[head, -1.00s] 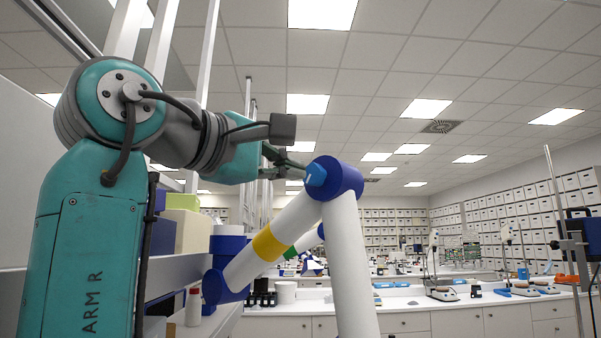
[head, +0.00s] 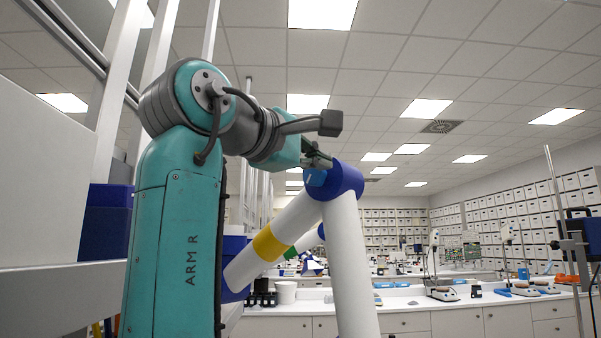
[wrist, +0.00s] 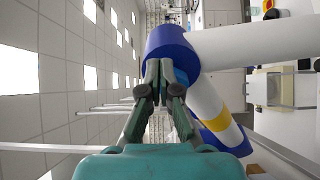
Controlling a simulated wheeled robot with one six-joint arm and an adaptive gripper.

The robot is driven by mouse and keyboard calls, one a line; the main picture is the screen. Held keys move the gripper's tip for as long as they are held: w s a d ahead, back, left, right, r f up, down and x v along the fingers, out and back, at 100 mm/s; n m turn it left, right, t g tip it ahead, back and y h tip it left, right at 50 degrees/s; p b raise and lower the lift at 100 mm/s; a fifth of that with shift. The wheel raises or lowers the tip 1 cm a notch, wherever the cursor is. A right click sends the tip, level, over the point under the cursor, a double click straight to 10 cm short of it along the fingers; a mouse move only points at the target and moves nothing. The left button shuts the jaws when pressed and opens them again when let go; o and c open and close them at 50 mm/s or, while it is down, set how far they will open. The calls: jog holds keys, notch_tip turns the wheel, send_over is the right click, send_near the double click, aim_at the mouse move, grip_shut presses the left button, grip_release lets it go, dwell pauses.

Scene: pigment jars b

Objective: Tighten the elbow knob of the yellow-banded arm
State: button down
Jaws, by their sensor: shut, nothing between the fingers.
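The yellow-banded arm is white with blue joints; its yellow band (head: 269,245) is on the lower link. Its blue elbow (head: 346,179) is at the top of the bend, with a lighter blue knob (head: 315,178) on its left side. My gripper (head: 322,161) is at the knob's upper edge in the head view; I cannot tell whether it touches. In the wrist view my gripper (wrist: 159,67) has its fingers together with nothing between them, in front of the elbow (wrist: 168,43). The knob (wrist: 181,76) is partly hidden behind the fingers there.
A second white arm with a green band (head: 291,252) stands behind the yellow-banded one. Dark jars (head: 262,293) and a white tub (head: 286,292) stand on the bench below. A shelf with blue boxes (head: 107,222) is at left. The air right of the elbow is clear.

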jog(key=shift+w+d, duration=0.3)
jog(key=shift+w+a+f, duration=0.25)
jog(key=shift+w+a, duration=0.1)
jog(key=shift+a, duration=0.1)
dwell(1.3)
jog(key=shift+f, duration=0.95)
dwell(0.3)
jog(key=shift+s+d, duration=0.1)
jog(key=shift+d, duration=0.05)
dwell(0.3)
jog(key=shift+s+d+f, duration=0.1)
jog(key=shift+d+f, duration=0.05)
jog(key=v, duration=0.6)
